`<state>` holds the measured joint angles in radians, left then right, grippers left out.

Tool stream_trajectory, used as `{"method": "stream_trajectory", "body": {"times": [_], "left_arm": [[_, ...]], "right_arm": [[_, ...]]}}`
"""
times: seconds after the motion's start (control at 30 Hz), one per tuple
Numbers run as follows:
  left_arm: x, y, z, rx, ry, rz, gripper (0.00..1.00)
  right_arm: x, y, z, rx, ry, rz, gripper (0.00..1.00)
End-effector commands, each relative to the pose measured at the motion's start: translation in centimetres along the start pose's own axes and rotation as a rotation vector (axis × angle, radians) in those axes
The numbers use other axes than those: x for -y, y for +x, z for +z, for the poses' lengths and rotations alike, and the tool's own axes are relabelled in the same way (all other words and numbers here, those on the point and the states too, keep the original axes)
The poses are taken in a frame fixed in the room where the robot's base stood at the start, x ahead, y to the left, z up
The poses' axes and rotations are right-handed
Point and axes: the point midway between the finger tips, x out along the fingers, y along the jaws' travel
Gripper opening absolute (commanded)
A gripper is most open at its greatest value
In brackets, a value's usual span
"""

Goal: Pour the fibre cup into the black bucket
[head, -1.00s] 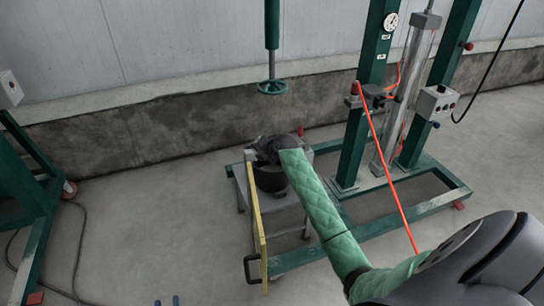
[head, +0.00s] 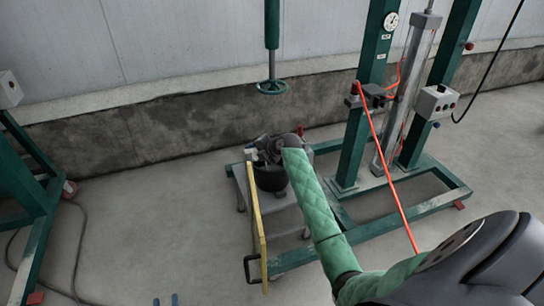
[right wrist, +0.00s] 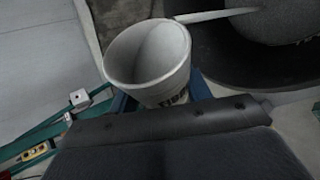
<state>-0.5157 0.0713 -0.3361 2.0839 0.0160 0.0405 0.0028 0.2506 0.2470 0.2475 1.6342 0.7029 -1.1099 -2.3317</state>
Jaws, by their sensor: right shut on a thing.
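The white fibre cup (right wrist: 150,60) is held in my right gripper (right wrist: 165,98), whose blue fingers show beside it in the right wrist view. The cup looks tilted and its pale inside shows no clear fibre. The black bucket (head: 270,181) stands on a small cart, and its dark wall (right wrist: 215,70) shows beside the cup in the right wrist view. In the head view the right gripper (head: 264,150) and cup are above the bucket, partly hidden by my arm. My left gripper (head: 165,300) shows only two separated fingertips at the bottom edge, empty.
The grey cart (head: 292,195) has a yellow side bar (head: 257,215) and a black handle. A green frame (head: 352,150) with a cylinder and orange hose stands to its right. The floor at left is mostly clear.

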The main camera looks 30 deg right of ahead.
Motion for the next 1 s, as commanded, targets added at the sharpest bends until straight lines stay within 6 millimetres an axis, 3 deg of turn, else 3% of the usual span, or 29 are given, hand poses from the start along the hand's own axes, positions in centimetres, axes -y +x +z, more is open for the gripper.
{"method": "stream_trajectory", "body": {"times": [0.67,1.0], "left_arm": [[0.0,-0.1,0.6,0.016,-0.001,-0.001,0.36],[-0.1,0.2,-1.9,-0.052,0.006,0.002,0.36]], "right_arm": [[0.2,0.1,0.1,-0.038,0.059,0.023,0.25],[0.2,-0.1,0.6,-0.057,0.089,0.034,0.25]]}}
